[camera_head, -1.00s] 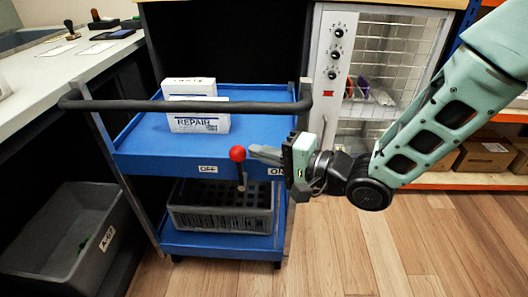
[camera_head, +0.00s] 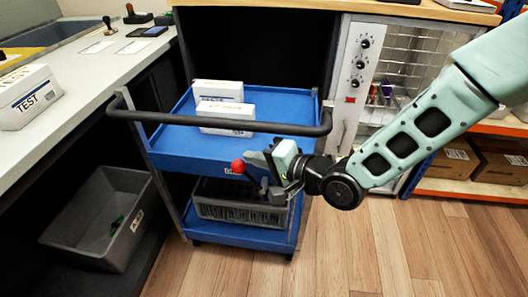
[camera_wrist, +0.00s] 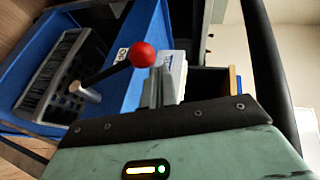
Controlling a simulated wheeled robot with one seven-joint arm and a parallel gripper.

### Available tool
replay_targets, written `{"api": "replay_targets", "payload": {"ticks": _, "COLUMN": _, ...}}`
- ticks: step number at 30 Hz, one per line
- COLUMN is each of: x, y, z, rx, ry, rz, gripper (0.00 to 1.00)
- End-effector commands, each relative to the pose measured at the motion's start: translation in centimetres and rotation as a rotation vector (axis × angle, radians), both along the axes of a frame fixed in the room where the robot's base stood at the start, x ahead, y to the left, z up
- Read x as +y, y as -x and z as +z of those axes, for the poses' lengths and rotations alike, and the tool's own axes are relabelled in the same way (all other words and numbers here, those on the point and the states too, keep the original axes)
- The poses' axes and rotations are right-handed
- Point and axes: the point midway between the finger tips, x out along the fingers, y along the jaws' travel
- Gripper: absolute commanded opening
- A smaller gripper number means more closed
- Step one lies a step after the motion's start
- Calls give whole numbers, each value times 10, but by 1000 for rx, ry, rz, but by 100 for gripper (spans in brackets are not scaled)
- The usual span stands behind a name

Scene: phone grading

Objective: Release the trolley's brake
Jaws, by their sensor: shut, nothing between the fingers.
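The blue trolley (camera_head: 180,148) stands ahead with a black push bar across its top. Its brake lever has a red ball knob (camera_head: 238,166) and now leans left, in front of a white label on the shelf edge that it mostly hides. In the wrist view the red knob (camera_wrist: 142,54) sits on a dark shaft, with part of the label (camera_wrist: 122,53) behind it. My gripper (camera_head: 252,164) is shut and empty, its fingertips just right of the knob. The fingertips (camera_wrist: 157,74) show close beside the knob; I cannot tell whether they touch it.
White boxes (camera_head: 226,115) stand on the trolley's upper shelf, and a grey crate (camera_head: 215,210) sits on the lower one. A grey bin (camera_head: 100,205) is at left below a counter (camera_head: 95,90) bearing a TEST box (camera_head: 30,97). Wooden floor (camera_head: 400,250) is clear at right.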

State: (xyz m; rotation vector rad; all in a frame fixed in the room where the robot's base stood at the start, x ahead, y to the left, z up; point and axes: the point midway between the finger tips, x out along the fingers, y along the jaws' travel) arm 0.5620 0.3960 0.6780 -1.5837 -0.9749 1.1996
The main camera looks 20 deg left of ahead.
Motion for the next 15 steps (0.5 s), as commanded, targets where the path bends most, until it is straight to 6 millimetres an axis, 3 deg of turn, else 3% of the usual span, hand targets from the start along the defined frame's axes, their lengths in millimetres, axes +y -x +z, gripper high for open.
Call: {"api": "replay_targets", "payload": {"ticks": 15, "x": 6, "y": 2, "z": -2, "rx": -13, "ry": 54, "rz": 1, "gripper": 0}}
